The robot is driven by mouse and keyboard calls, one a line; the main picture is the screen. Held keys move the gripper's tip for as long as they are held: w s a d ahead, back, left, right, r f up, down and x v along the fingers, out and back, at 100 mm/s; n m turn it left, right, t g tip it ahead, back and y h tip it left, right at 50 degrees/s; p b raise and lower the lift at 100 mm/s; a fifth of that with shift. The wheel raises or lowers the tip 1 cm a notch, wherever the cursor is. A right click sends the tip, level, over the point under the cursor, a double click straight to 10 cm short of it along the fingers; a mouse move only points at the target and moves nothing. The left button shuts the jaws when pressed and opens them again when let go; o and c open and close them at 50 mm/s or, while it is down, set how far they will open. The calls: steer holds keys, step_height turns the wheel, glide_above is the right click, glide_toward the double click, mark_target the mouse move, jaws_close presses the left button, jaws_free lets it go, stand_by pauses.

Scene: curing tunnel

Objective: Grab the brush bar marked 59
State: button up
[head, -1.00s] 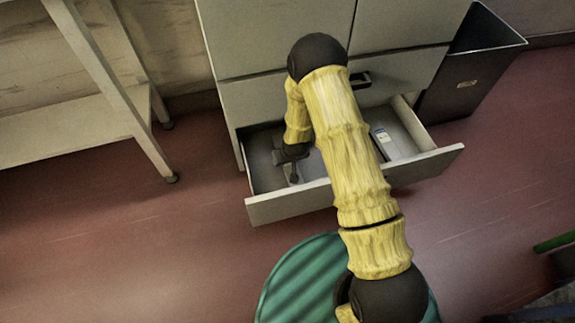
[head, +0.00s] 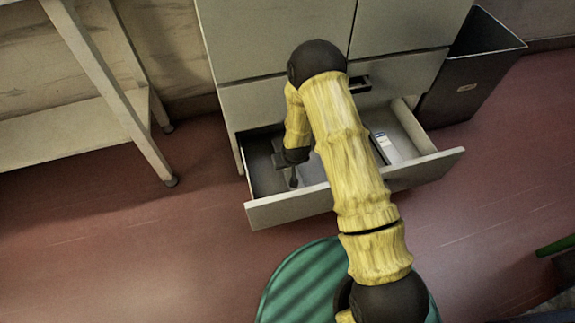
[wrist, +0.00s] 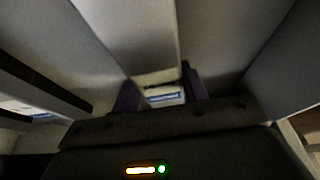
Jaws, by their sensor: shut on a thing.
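My gripper (head: 292,176) reaches down into the left part of the open drawer (head: 290,206). In the wrist view its two dark fingers (wrist: 161,90) are shut on a pale bar with a white and blue label (wrist: 165,97). The number on that label is too small to read, so I cannot tell whether it is 59. A second bar with a dark edge and a white and blue label (wrist: 28,108) lies to the left in the wrist view. A labelled bar (head: 385,145) also shows in the drawer right of my arm, which hides the drawer's middle.
The drawer belongs to a grey cabinet (head: 275,45). A dark bin (head: 470,70) stands to its right, and a pale bench (head: 70,130) to its left. Red floor (head: 130,250) is clear in front.

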steer(key=r+p, duration=0.3)
steer(key=r, duration=0.2)
steer(key=r+p, duration=0.2)
steer(key=shift+w+d+r+p, duration=0.1)
steer(key=shift+d+r+p, duration=0.2)
steer(key=shift+d+p, duration=0.1)
steer(key=w+d+p, duration=0.1)
steer(key=d+p, duration=0.1)
steer(key=d, duration=0.3)
steer(key=w+d+p, duration=0.2)
steer(key=d, duration=0.3)
steer(key=w+d+p, duration=0.1)
steer(key=d+p, duration=0.1)
steer(key=d, duration=0.3)
steer(key=shift+w+d+f, duration=0.15)
steer(key=shift+w+d, duration=0.05)
steer(key=shift+w, duration=0.05)
steer(key=shift+w+d+f, duration=0.15)
steer(key=shift+d, duration=0.45)
